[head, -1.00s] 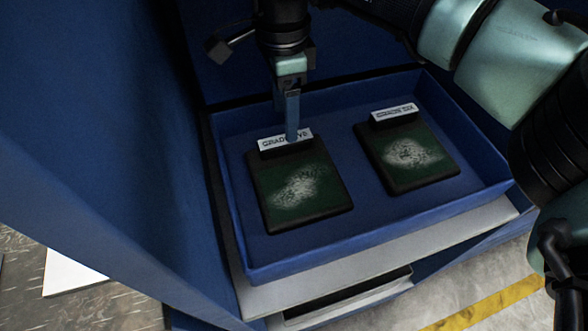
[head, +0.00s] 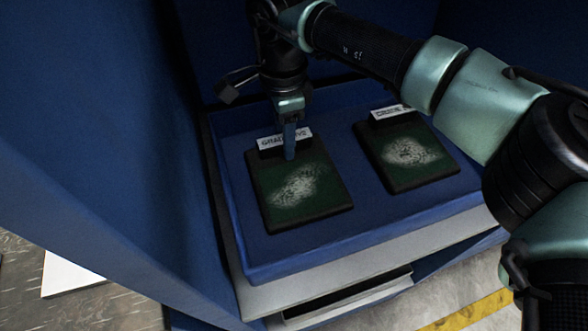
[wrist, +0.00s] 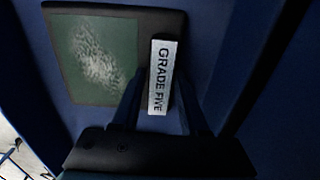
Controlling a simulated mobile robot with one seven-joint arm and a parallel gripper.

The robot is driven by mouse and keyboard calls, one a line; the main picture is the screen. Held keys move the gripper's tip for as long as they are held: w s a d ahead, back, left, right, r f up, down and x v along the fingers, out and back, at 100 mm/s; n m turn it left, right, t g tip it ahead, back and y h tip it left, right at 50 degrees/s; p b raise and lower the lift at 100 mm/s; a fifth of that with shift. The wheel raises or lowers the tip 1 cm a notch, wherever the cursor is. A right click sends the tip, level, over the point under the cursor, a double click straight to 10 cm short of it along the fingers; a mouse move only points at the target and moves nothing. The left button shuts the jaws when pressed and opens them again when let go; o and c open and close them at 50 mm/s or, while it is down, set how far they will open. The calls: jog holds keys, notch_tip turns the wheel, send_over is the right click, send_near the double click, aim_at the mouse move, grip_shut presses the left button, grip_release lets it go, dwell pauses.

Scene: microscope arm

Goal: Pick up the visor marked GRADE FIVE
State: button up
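The visor marked GRADE FIVE (head: 300,187) lies flat on the left in the blue tray (head: 372,246). It has a black frame, a green pane with a whitish smudge, and a white label on a raised black edge at its back. In the wrist view the visor (wrist: 95,58) shows its label readably. My gripper (head: 289,156) is at that back edge, pointing down, and hides part of the label in the head view. In the wrist view my gripper (wrist: 159,78) is open, with one finger on each side of the labelled edge. Contact cannot be told.
A similar visor (head: 408,158) lies to the right in the tray; its label is partly hidden by my arm. Blue walls (head: 120,130) close in the left and back. A pale shelf edge (head: 375,268) and an open slot lie below the tray front.

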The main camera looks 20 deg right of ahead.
grip_shut()
